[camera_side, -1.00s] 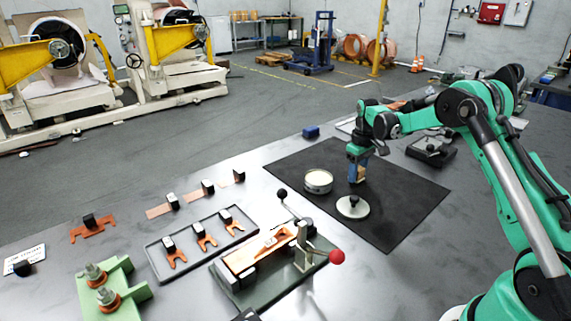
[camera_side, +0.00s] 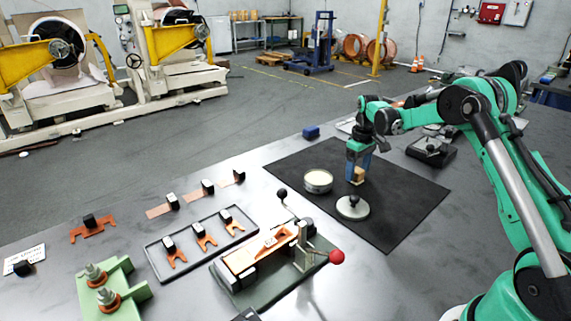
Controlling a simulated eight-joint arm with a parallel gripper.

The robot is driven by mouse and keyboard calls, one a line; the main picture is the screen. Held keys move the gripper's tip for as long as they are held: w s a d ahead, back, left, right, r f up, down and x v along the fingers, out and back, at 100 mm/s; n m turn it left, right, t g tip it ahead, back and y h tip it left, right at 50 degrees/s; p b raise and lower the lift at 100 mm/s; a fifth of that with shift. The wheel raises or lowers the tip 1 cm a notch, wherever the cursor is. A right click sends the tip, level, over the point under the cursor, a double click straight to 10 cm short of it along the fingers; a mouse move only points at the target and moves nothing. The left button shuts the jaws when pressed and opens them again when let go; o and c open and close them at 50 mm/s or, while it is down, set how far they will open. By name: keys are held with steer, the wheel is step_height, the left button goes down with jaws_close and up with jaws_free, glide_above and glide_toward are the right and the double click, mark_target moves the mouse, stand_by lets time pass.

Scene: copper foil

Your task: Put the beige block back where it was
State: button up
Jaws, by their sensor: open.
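The beige block (camera_side: 358,175) is on the black mat (camera_side: 405,195), between a round tin and a round disc with a knob. My gripper (camera_side: 359,173) points down over the block, its blue fingers open around it. The block's lower front shows below and between the fingers; its upper part is hidden. I cannot tell whether a finger touches it.
The round tin (camera_side: 318,181) with a pale top stands close to the left. The knobbed disc (camera_side: 352,207) lies just in front. A red-knobbed lever fixture (camera_side: 270,262) stands front left. The mat's right side is clear.

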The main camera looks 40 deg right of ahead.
mark_target(358, 170)
step_height(358, 170, up, 11)
steer(key=s+a+r+t, duration=0.3)
steer(key=a+r, duration=0.2)
steer(key=a, duration=0.6)
steer(key=s+a+f+t, duration=0.4)
steer(key=s+a, duration=0.6)
steer(key=a, duration=0.1)
